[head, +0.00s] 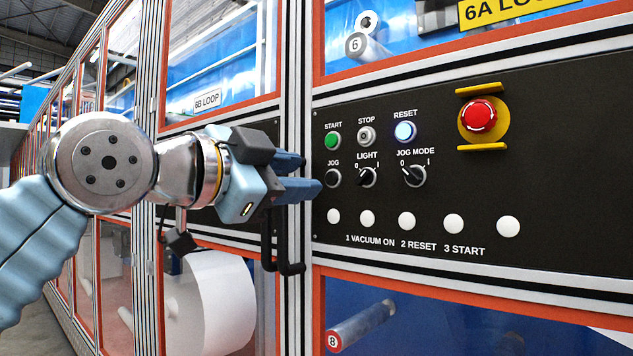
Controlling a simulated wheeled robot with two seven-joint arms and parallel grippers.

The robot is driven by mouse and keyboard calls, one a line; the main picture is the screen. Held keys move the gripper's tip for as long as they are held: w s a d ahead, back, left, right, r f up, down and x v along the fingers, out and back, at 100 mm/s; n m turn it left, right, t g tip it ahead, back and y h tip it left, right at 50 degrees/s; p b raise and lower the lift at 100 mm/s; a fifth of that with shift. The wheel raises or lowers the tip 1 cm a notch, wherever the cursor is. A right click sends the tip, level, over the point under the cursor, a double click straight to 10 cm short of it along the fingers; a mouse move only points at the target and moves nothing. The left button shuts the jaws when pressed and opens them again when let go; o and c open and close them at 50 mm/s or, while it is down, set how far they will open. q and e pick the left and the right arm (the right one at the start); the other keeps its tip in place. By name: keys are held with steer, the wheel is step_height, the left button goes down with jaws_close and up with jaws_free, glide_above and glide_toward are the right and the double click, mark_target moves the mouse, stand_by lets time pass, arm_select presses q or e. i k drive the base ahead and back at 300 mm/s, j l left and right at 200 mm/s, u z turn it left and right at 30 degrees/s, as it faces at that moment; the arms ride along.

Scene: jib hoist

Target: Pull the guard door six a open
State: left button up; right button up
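The guard door marked by the yellow 6A sign (519,10) is at the upper right, a clear window in an orange frame (420,66). The picture's top and right edges cut it off. No handle shows on its visible part. My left gripper (312,174) is below and left of it, in front of the post and the left end of the black control panel. My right gripper is out of view.
The black control panel (560,190) carries a green start button (333,140), a lit reset button (405,131), knobs and a red emergency stop (479,116). A 6B door (208,101) is at left. A white roll (215,300) sits behind the lower left window.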

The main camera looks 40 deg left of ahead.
mark_target(531, 215)
steer(key=k+j, duration=0.1)
steer(key=k, duration=0.9)
